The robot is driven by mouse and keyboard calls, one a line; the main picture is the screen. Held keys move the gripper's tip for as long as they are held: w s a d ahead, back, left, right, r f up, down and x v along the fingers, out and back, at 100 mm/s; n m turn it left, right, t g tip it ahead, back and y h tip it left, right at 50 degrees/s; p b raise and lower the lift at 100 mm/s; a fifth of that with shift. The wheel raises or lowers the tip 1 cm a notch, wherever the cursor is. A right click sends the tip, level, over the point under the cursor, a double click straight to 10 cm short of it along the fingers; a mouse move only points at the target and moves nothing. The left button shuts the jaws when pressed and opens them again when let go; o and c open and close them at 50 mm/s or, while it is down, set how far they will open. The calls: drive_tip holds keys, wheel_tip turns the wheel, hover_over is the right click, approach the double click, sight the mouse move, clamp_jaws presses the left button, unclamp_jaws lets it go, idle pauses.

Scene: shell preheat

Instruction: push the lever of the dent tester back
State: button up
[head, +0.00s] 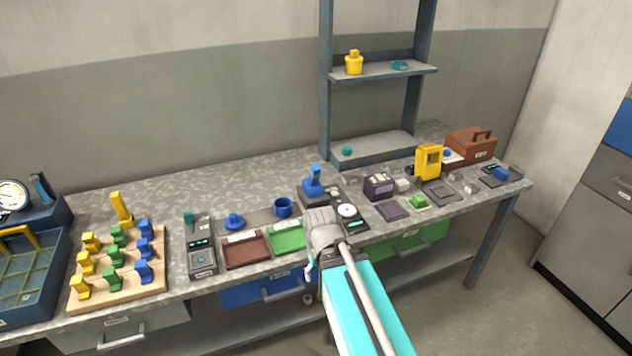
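No readable label marks the dent tester in the head view. The likeliest match is a dark bench device with an upright blue part (313,184), which may be its lever. A round white dial (347,210) stands just to its right, and I cannot tell if it belongs to the same device. My gripper (321,226) is at the front of this device, low over the bench, and covers part of it. Its fingertips are not clear, so I cannot tell whether it is open or touches anything.
A brown tray (246,251) and a green tray (287,237) lie left of my gripper. A grey device (201,259) and a wooden peg board (120,290) stand farther left. A yellow device (429,161) and brown toolbox (471,146) stand right. A shelf post (326,85) rises behind.

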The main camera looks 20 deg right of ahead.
drive_tip(key=w+a+f+n+t+y+b, duration=0.2)
drive_tip(key=w+a+n+t+y+b, duration=0.15)
drive_tip(key=w, duration=0.55)
drive_tip(key=m+t+h+b, duration=0.2)
drive_tip(key=t+b, duration=0.8)
drive_tip(key=t, duration=0.5)
approach(317, 173)
drive_tip(key=s, duration=0.2)
drive_tip(key=shift+w+d+r+g, duration=0.15)
drive_tip(key=shift+w+d+g, duration=0.1)
drive_tip(key=shift+d, duration=0.1)
drive_tip(key=w, duration=0.4)
drive_tip(key=w+a, duration=0.1)
drive_tip(key=w, duration=0.8)
drive_tip(key=shift+w+a, duration=0.3)
